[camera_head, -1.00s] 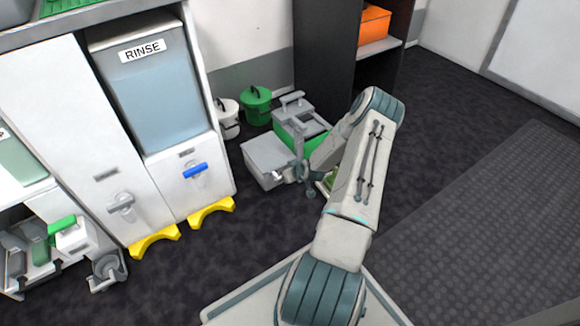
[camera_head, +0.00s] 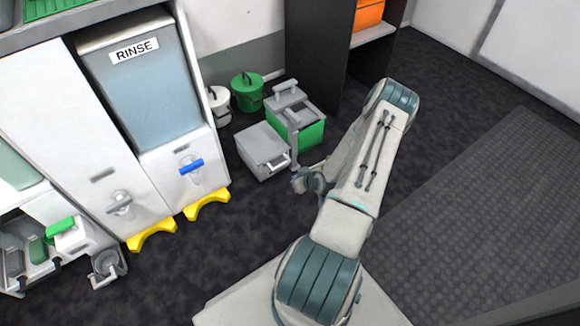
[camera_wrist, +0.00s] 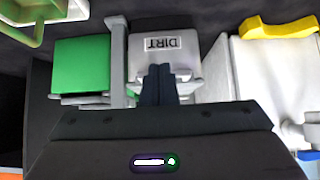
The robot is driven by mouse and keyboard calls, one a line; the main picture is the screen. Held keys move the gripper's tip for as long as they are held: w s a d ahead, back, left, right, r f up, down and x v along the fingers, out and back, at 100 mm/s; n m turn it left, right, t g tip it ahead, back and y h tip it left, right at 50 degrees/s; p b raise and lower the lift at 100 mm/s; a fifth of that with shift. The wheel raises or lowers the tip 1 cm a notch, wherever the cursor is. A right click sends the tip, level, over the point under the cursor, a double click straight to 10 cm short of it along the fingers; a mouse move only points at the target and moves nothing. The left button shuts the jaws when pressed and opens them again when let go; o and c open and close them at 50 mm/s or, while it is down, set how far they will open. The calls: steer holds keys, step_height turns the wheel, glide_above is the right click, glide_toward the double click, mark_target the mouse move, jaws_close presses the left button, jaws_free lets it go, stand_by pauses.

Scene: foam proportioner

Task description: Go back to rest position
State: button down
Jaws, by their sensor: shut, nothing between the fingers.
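My gripper is seen in the wrist view (camera_wrist: 159,82), its dark fingers together and empty in front of a grey container labelled DIRT (camera_wrist: 166,48). In the head view my arm extends up from the base and folds back, with its end (camera_head: 303,182) low over the floor, just in front of the grey container (camera_head: 263,152) and the green bin (camera_head: 305,130). The fingertips are too small to make out there. Whether the gripper touches anything cannot be told.
A RINSE cabinet (camera_head: 143,90) with a blue-handled tap (camera_head: 191,166) and yellow feet (camera_head: 206,204) stands to the left. A green bucket (camera_head: 247,93) and a white bucket (camera_head: 218,106) stand by the wall. A dark shelf (camera_head: 320,45) is behind. The floor to the right is open.

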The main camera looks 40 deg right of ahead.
steer(key=w+a+r+n+g+h+p, duration=0.15)
steer(key=a+r+p, duration=0.25)
steer(key=r+p, duration=1.3)
steer(key=w+a+r+g+p, duration=0.1)
steer(key=a+r+g+p, duration=0.3)
steer(key=r, duration=2.7)
steer(key=s+a+r+p, duration=0.5)
steer(key=s+a+r, duration=0.1)
steer(key=r, duration=0.5)
steer(key=s+a+r+m+y+p, duration=0.1)
steer(key=s+a+r+p, duration=0.4)
steer(key=r, duration=0.7)
steer(key=s+a+r+m+p, duration=0.1)
steer(key=s+a+r+p, duration=0.4)
steer(key=s+a+r, duration=0.3)
step_height(320, 180, up, 4)
steer(key=shift+s+f+g, duration=0.1)
steer(key=shift+s+g, duration=0.1)
steer(key=shift+g, duration=0.15)
steer(key=shift+y, duration=0.25)
